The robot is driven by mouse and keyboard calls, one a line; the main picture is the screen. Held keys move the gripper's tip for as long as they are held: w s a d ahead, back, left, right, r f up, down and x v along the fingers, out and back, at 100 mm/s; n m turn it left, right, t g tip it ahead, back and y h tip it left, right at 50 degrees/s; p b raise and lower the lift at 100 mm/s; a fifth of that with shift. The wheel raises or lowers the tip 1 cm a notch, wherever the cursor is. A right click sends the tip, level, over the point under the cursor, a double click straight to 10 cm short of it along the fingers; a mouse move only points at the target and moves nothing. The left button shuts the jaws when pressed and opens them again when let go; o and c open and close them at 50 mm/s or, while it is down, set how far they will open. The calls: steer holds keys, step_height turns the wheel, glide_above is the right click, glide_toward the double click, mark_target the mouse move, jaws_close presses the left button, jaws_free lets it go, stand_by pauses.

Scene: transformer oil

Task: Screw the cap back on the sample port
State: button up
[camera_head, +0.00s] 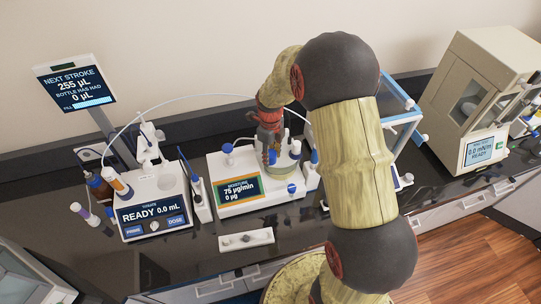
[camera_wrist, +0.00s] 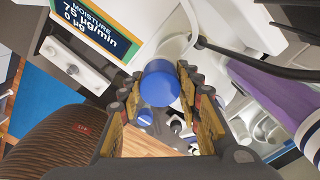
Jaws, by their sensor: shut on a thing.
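A round blue cap (camera_wrist: 160,86) sits between the fingertips of my gripper (camera_wrist: 158,80) in the wrist view, and the fingers are shut on it from both sides. In the head view my gripper (camera_head: 270,136) points down over the moisture titrator (camera_head: 222,172), whose screen reads "75 µg/min, 0 µg". A small blue spot shows just under the fingers there. The sample port is not clearly seen beneath the cap, and I cannot tell whether the cap touches its thread.
The dosing unit (camera_head: 148,207) reading "READY 0.0 mL" stands left, with bottles beside it. A small white holder (camera_head: 246,239) lies in front of the titrator. A tilted display (camera_head: 76,84) stands back left. A beige cabinet instrument (camera_head: 462,85) stands right.

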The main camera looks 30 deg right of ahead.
steer(key=o, duration=1.4)
steer(key=shift+c, duration=0.2)
